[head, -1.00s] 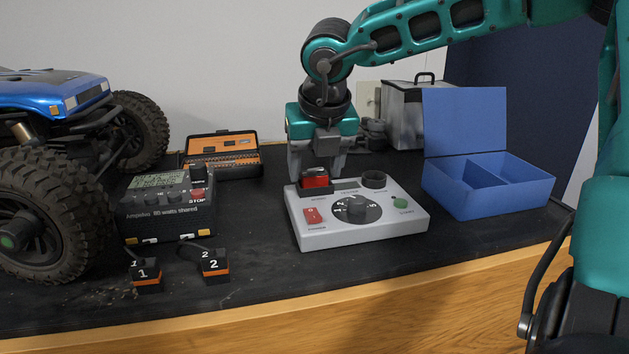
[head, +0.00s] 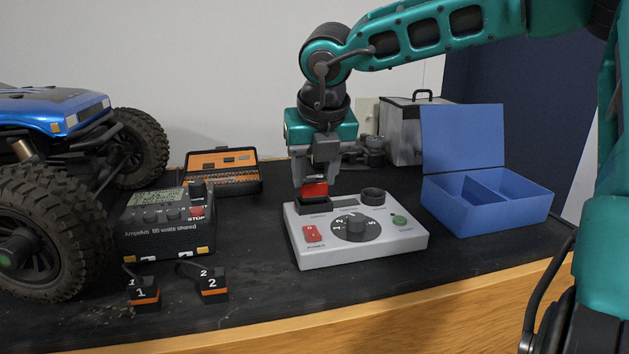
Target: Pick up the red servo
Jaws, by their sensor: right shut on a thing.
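The red servo (head: 314,189) is a small red block at the back left of the grey tester box, just above a dark rectangular socket (head: 314,204). My right gripper (head: 314,180) points down from above and is shut on the servo. The fingers cover the servo's upper part. I cannot tell for sure whether its lower end is fully clear of the socket. My left gripper is not in view.
The grey tester box (head: 385,248) has a dial, a red switch and a green button. A blue two-part box (head: 490,215) with open lid stands right. A charger (head: 165,225), two numbered blocks (head: 212,283) and a blue truck (head: 55,120) are left.

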